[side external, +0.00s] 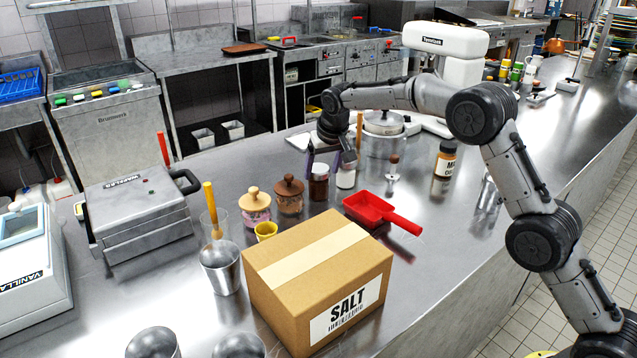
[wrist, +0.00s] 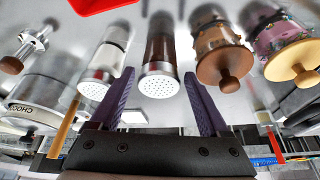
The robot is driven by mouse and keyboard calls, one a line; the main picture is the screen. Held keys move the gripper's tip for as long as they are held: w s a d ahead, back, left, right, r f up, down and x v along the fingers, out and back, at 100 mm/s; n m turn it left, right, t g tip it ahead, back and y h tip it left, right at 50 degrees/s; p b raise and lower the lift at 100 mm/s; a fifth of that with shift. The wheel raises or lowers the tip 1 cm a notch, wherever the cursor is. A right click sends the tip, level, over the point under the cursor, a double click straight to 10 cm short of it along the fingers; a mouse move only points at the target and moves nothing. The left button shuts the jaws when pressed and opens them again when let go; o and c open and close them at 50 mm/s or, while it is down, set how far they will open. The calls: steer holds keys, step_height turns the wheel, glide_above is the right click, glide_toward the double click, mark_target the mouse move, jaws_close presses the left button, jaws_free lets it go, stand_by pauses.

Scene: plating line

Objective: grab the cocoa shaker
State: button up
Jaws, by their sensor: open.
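The cocoa shaker (side external: 319,185) is a dark brown jar with a pale top, standing on the steel counter beside a white shaker (side external: 346,177). In the wrist view the cocoa shaker (wrist: 160,45) has a perforated metal cap and lies between my two purple fingers. My gripper (side external: 324,158) is open, its fingers pointing down around the top of the shaker; it also shows in the wrist view (wrist: 158,74). I see a gap on either side of the cap. The white shaker (wrist: 106,55) is just outside the left finger in the wrist view.
A brown jar (side external: 289,197) and a pink jar (side external: 255,208), both with knobbed lids, stand left of the shaker. A red scoop (side external: 375,212) lies in front on the right. A salt box (side external: 285,287) stands nearer the camera. A lidded pot (side external: 384,124) is behind.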

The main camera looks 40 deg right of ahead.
mark_target(318, 183)
steer(key=shift+x, duration=3.5)
steer(key=shift+r, duration=0.1)
steer(key=c, duration=1.2)
steer(key=shift+o, duration=0.2)
